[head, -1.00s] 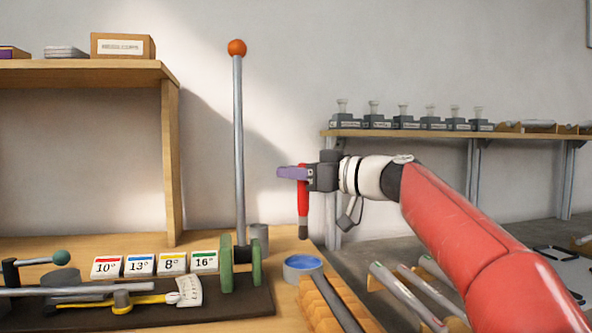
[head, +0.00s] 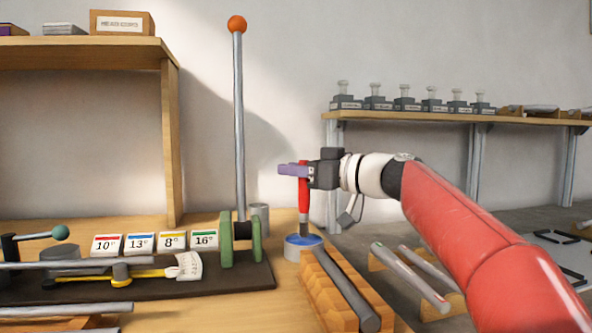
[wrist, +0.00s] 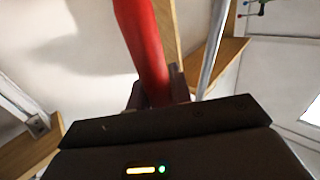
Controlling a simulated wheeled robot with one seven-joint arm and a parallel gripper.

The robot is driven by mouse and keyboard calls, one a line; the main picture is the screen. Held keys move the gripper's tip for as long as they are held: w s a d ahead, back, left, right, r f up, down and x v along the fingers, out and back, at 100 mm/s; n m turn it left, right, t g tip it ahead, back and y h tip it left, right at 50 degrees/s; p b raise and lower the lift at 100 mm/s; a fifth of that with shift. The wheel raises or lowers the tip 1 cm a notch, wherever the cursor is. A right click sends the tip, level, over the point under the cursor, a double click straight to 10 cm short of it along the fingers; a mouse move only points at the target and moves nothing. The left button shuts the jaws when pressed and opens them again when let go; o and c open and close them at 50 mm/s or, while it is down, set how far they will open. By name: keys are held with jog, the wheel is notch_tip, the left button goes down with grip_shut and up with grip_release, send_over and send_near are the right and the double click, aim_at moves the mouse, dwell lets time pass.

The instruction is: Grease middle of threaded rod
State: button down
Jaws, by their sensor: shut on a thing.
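My gripper (head: 301,172) is shut on the red handle of a brush (head: 304,197), which hangs upright with its dark tip down. The handle also shows in the wrist view (wrist: 145,40), between the fingers. A round tin with blue contents (head: 303,241) stands on the bench below. The brush tip is at the tin's opening; I cannot tell whether it touches the blue contents. A dark grey rod (head: 345,285), which seems to be the threaded rod, lies on a ridged wooden holder (head: 322,297) in front of the tin. Its threads are too small to make out.
To the left are a green-wheeled lever press (head: 228,243) with a tall upright handle, number cards (head: 139,243) and a yellow gauge (head: 150,272). A silver rod (head: 70,310) lies in front. More rods (head: 410,275) lie to the right.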

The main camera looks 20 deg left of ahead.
jog(key=shift+f+b, duration=0.7)
jog(key=shift+b, duration=0.15)
dwell(1.9)
jog(key=shift+r, duration=0.1)
notch_tip(320, 180, up, 7)
jog(key=p, duration=0.5)
jog(key=shift+p, duration=0.3)
dwell(0.4)
